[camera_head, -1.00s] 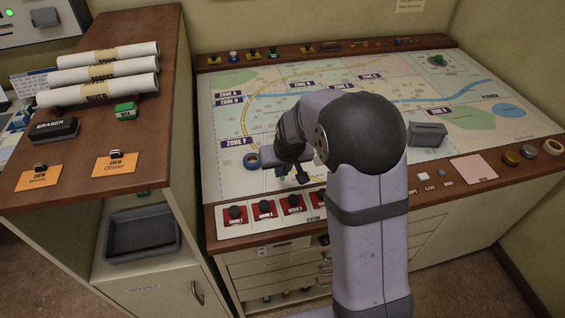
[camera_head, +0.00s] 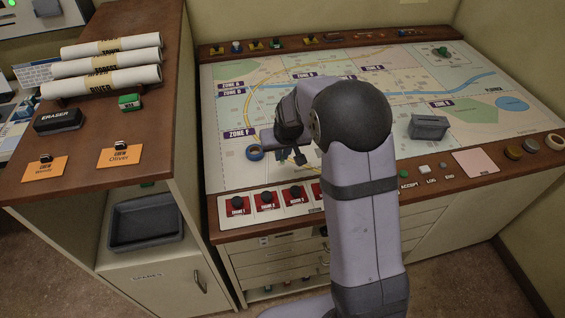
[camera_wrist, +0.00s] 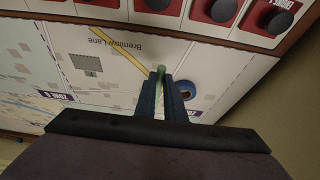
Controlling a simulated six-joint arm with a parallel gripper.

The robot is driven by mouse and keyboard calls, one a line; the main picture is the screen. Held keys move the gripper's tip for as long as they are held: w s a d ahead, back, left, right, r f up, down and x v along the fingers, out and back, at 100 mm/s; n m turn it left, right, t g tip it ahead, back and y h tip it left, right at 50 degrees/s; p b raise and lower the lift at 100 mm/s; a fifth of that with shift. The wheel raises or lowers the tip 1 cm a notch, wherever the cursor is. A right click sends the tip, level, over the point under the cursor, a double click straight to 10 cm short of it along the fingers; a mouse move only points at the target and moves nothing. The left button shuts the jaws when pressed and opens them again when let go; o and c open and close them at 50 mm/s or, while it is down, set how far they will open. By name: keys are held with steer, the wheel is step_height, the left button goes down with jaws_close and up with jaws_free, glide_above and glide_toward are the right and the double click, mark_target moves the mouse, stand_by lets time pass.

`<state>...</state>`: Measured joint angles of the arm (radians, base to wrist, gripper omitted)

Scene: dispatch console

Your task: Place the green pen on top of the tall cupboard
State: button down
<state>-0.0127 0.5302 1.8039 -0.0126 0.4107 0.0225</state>
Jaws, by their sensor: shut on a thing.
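The green pen (camera_wrist: 160,71) shows as a short green end between the fingertips of my gripper (camera_wrist: 160,76) in the wrist view. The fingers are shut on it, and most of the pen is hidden. In the head view my gripper (camera_head: 291,156) is over the map desk, near the blue tape roll, and the pen cannot be made out there. The tall cupboard (camera_head: 150,150) stands at the left with a brown wooden top. My gripper is to the right of it.
On the cupboard top are rolled maps (camera_head: 108,66), a black eraser (camera_head: 58,120), a small green box (camera_head: 129,102) and orange name cards (camera_head: 119,156). A blue tape roll (camera_head: 255,152) and a grey box (camera_head: 428,127) are on the map. Red button panels (camera_head: 267,201) line the desk front.

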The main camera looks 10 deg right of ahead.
mark_target(282, 175)
steer(key=shift+f+p, duration=0.7)
steer(key=shift+f, duration=2.3)
steer(key=shift+f, duration=0.2)
steer(key=c, duration=1.8)
jaws_free()
steer(key=shift+c, duration=0.2)
steer(key=shift+r, duration=0.2)
